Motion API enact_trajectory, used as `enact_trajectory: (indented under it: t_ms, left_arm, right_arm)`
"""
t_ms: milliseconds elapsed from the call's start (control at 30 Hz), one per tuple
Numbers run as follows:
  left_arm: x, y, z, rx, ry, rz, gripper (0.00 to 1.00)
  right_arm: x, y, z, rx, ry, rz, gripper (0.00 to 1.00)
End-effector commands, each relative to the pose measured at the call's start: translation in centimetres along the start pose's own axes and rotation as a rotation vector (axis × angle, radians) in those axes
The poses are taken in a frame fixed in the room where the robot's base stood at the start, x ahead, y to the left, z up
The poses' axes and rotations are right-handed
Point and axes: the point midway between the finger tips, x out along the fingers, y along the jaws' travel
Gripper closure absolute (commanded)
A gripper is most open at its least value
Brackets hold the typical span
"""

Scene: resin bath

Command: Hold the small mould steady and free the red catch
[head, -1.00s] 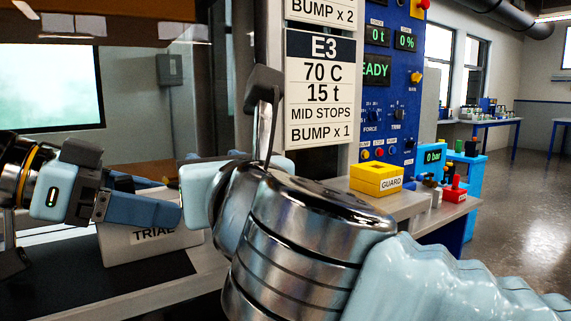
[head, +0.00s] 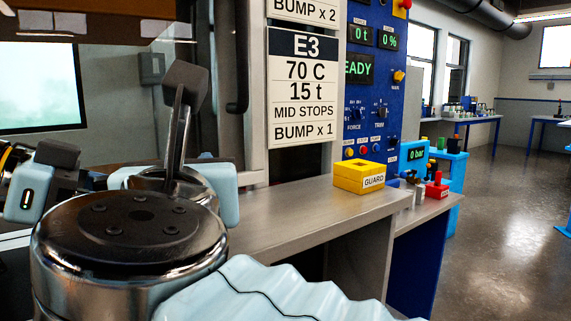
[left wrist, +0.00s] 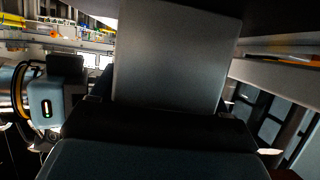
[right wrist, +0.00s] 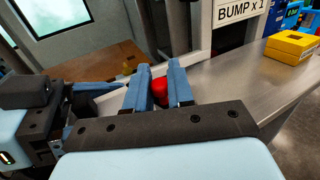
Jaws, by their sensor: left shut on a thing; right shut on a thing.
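The red catch (right wrist: 160,90) shows as a rounded red piece between the two blue fingers of my right gripper (right wrist: 159,68). The fingers are shut on it. My left gripper (right wrist: 112,86) comes in from the left in the right wrist view, with its fingers beside a pale block (right wrist: 108,102), partly hidden. In the left wrist view a broad grey slab (left wrist: 170,60) stands right at the palm; I take it for the small mould in the left jaws, though its outline is cut off. In the head view my right arm hides both sets of fingertips.
A grey bench (head: 300,215) runs to the right, mostly bare. A yellow GUARD block (head: 358,178) sits on it before a blue control panel (head: 375,95). An E3 sign (head: 304,85) hangs behind. A red-topped fitting (head: 437,188) stands farther right.

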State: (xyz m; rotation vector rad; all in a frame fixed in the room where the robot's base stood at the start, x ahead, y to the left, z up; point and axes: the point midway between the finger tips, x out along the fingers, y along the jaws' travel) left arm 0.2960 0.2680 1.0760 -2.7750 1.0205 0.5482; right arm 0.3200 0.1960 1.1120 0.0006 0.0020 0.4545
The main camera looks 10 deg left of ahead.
Motion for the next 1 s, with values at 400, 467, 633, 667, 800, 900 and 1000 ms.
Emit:
enact_trajectory:
  t_ms: [400,467,633,667,800,900,1000]
  left_arm:
    - [0.07,0.09,0.04,0.001,-0.003,0.004,0.79]
    - [0.08,0.09,0.04,0.001,-0.004,0.004,0.79]
    - [0.09,0.09,0.06,0.001,-0.004,0.005,0.79]
    - [0.1,0.09,0.06,0.001,-0.004,0.005,0.79]
    - [0.1,0.09,0.07,0.001,-0.005,0.005,0.79]
    - [0.11,0.09,0.08,0.001,-0.005,0.005,0.79]
    - [0.12,0.08,0.08,0.001,-0.005,0.005,0.79]
  right_arm:
    - [-0.63,0.76,0.23,0.003,-0.007,-0.197,1.0]
    - [-0.67,0.78,0.26,0.004,-0.008,-0.209,1.0]
    - [-0.74,0.82,0.25,0.005,-0.008,-0.225,1.0]
    - [-0.74,0.83,0.25,0.005,-0.008,-0.226,1.0]
    - [-0.76,0.83,0.26,0.005,-0.008,-0.225,1.0]
    - [-0.76,0.83,0.27,0.005,-0.008,-0.225,1.0]
    - [-0.77,0.83,0.27,0.005,-0.008,-0.225,0.69]
